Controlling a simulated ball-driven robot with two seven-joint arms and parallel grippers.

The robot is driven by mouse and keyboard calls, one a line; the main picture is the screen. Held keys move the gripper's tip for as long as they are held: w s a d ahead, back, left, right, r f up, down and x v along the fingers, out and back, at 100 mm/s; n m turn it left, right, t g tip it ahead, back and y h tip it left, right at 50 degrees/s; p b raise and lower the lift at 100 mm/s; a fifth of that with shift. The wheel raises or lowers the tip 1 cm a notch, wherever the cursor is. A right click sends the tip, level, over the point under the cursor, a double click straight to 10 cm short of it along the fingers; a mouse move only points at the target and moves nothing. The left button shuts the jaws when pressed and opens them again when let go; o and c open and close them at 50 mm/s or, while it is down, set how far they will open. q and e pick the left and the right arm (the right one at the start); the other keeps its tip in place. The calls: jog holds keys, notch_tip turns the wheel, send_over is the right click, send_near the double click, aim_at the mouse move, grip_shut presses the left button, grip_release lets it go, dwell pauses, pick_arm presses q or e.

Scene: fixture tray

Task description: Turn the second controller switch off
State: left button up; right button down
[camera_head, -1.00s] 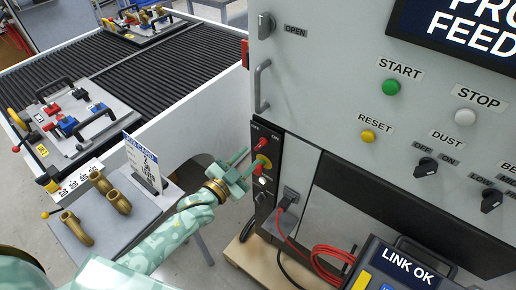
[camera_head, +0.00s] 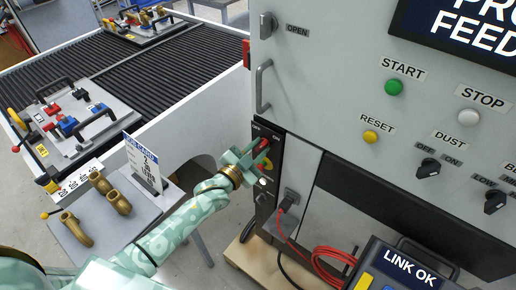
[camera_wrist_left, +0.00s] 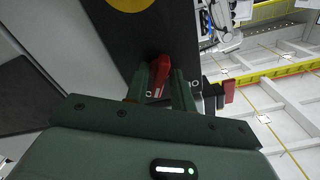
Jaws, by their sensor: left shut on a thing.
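The black controller panel (camera_head: 266,196) is on the cabinet's left side, with a small OFF/ON label at its top. A red switch handle (camera_head: 264,143) is near the panel's top, and a yellow disc (camera_head: 267,164) is below it. My left gripper (camera_head: 254,157) is at the upper part of this panel. In the left wrist view, the red switch handle (camera_wrist_left: 159,72) sits between the two fingers (camera_wrist_left: 160,92), which are shut on it. The fingers hide part of the switch in the head view. My right gripper is not in view.
The grey cabinet door has a handle (camera_head: 263,87) just above the panel. A red cable (camera_head: 327,262) and a LINK OK box (camera_head: 405,262) are at lower right. A side table with brass fittings (camera_head: 118,201) and a sign card (camera_head: 146,164) stands left of my arm.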

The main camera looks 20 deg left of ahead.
pick_arm(q)
jog(key=shift+n, duration=0.3)
jog(key=n+p, duration=0.1)
jog(key=n, duration=0.1)
jog(key=shift+r+n+p, duration=0.1)
jog(key=shift+n+p, duration=0.25)
jog(key=shift+n, duration=0.05)
jog(key=n+p, duration=0.1)
jog(key=n, duration=0.1)
jog(key=shift+n, duration=0.3)
jog(key=n, duration=0.2)
jog(key=shift+n+p, duration=0.3)
jog(key=shift+p, duration=0.05)
jog(key=shift+n, duration=1.6)
jog(key=shift+p, duration=0.3)
jog(key=o, duration=0.7)
